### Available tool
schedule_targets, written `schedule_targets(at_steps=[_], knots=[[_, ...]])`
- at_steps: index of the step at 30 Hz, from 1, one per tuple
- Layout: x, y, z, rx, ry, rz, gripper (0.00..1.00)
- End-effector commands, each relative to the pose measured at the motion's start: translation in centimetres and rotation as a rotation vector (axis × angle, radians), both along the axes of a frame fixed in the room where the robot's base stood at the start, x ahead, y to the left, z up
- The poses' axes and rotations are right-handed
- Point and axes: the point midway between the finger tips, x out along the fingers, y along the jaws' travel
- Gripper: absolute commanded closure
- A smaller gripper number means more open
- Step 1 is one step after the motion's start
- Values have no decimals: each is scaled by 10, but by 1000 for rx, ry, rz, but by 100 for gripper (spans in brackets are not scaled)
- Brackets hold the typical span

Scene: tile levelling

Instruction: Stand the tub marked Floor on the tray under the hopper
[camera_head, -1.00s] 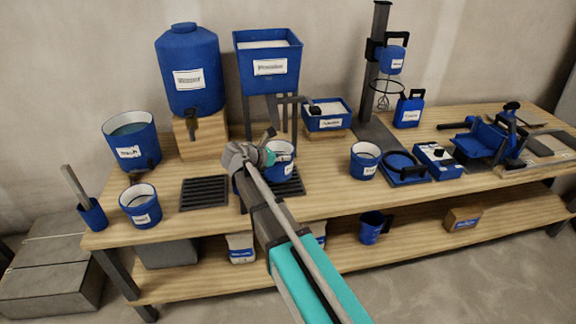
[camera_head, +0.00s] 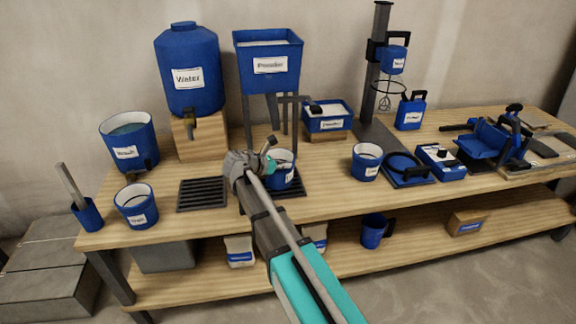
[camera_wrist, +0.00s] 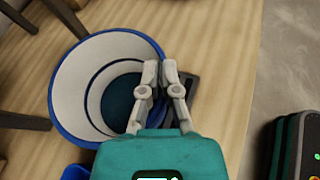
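A blue tub with a white inside (camera_head: 284,181) is under the hopper (camera_head: 268,66), over a dark slatted tray (camera_head: 298,187). Its label is too small to read for certain. It looks upright and at or very near the tray; I cannot tell whether it touches. My gripper (camera_head: 270,160) is at the tub's rim. In the wrist view my gripper (camera_wrist: 160,72) has its fingers close together on either side of the wall of the tub (camera_wrist: 78,85), shut on its rim. The tub's inside shows a dark bottom. Part of the tray (camera_wrist: 193,84) shows beyond the fingers.
The hopper's legs stand close around the tub. Another slatted tray (camera_head: 203,194) lies left, below the water tank (camera_head: 188,75). Other tubs stand at left (camera_head: 137,207) and right (camera_head: 366,161). The bench front (camera_head: 215,225) is mostly clear.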

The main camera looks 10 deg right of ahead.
Motion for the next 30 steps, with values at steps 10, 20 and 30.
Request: schedule_targets(at_steps=[10, 20, 30], knots=[[0, 0, -2, 0, 0, 0, 57], [0, 0, -1, 0, 0, 0, 57], [-6, 15, 10, 0, 0, 1, 57]])
